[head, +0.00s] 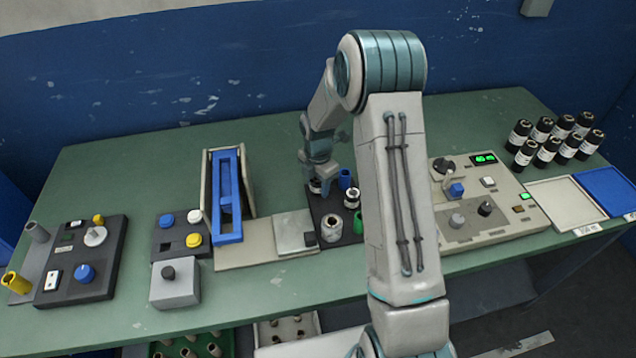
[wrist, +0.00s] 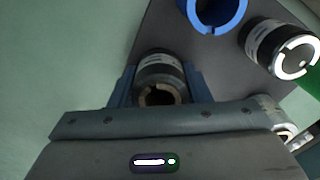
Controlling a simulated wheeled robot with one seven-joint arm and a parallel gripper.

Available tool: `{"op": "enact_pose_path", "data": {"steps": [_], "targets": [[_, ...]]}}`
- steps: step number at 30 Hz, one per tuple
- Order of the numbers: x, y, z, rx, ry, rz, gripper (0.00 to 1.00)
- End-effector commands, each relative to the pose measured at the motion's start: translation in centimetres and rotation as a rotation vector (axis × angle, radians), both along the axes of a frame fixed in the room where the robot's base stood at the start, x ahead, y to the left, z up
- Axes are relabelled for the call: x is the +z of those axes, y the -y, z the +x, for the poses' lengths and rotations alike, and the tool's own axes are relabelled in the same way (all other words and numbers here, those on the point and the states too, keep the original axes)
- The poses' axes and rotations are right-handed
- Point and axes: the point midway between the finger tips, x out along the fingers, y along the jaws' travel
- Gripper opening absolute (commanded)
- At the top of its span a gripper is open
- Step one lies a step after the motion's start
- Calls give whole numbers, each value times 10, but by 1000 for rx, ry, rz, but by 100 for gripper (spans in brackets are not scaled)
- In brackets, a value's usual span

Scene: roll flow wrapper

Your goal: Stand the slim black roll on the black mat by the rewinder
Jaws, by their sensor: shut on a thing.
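My gripper (wrist: 158,88) is shut on a slim black roll (wrist: 160,72) with a pale label band, its jaws on either side. In the head view my gripper (head: 318,182) is at the back left corner of the black mat (head: 318,206), and the roll in it (head: 315,187) shows as a small dark and white shape. The roll looks upright; whether its base touches the mat is hidden. The mat also shows in the wrist view (wrist: 172,35). I cannot tell for sure which machine is the rewinder.
Close to my gripper on the mat stand a blue roll (head: 345,178), a white-topped black roll (head: 352,198), a green roll (head: 358,222) and a silver one (head: 331,229). A control panel (head: 480,205) is right, a blue-framed unit (head: 228,195) left. Black rolls (head: 548,150) stand far right.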

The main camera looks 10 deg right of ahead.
Motion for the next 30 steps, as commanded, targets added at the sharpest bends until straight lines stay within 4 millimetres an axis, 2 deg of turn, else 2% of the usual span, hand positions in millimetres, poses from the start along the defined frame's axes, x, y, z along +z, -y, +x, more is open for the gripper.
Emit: {"op": "enact_pose_path", "data": {"steps": [1,3,11,15,17,24,30], "targets": [[-1,0,0,0,0,0,49],[-1,0,0,0,0,0,65],[0,0,0,0,0,0,65],[7,0,1,0,3,1,65],[16,0,1,-1,4,0,65],[67,1,1,-1,7,0,65],[104,1,1,-1,4,0,65]]}}
